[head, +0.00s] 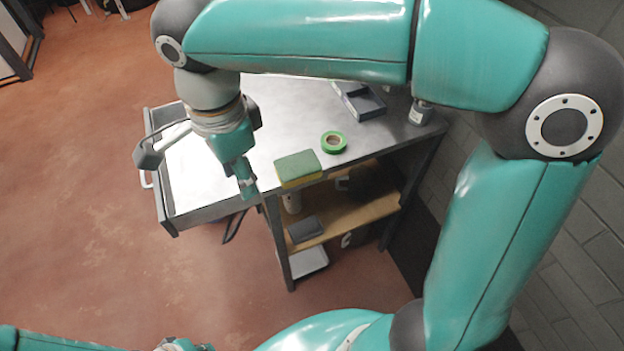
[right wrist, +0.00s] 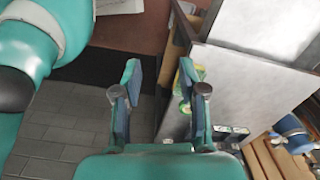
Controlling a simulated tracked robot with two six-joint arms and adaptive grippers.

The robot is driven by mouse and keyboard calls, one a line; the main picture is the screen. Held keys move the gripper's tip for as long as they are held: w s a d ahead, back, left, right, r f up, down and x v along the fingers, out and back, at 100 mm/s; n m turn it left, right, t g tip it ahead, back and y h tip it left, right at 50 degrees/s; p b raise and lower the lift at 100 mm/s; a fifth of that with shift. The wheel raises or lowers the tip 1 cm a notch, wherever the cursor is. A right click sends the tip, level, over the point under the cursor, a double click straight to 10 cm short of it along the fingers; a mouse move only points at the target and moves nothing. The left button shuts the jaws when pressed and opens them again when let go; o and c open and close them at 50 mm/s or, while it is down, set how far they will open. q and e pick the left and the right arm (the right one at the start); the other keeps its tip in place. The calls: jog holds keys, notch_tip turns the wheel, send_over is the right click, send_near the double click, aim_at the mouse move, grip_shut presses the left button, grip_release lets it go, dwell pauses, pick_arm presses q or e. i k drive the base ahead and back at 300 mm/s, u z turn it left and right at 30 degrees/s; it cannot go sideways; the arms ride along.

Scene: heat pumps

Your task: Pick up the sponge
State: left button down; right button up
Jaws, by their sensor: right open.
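The sponge (head: 298,169), yellow with a green top, lies at the near edge of the grey cart top, left of a roll of green tape (head: 334,142). My right gripper (head: 246,187) points down, left of the sponge and apart from it, near the cart's front corner. In the right wrist view my right gripper (right wrist: 160,72) is open, with nothing between its fingers. A green and yellow patch, likely the sponge (right wrist: 200,72), shows partly hidden behind the right-hand finger. My left gripper cannot be made out; only parts of my arm show at the bottom left.
The cart (head: 272,108) has an open drawer (head: 186,190) on its left and a wooden lower shelf (head: 340,220) with a dark box (head: 305,229). A grey tray (head: 360,101) and a small container (head: 420,113) stand at the back right.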

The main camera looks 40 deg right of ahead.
aim_at(302, 166)
jog(key=z, duration=0.8)
jog(key=i, duration=0.4)
jog(key=u, duration=0.3)
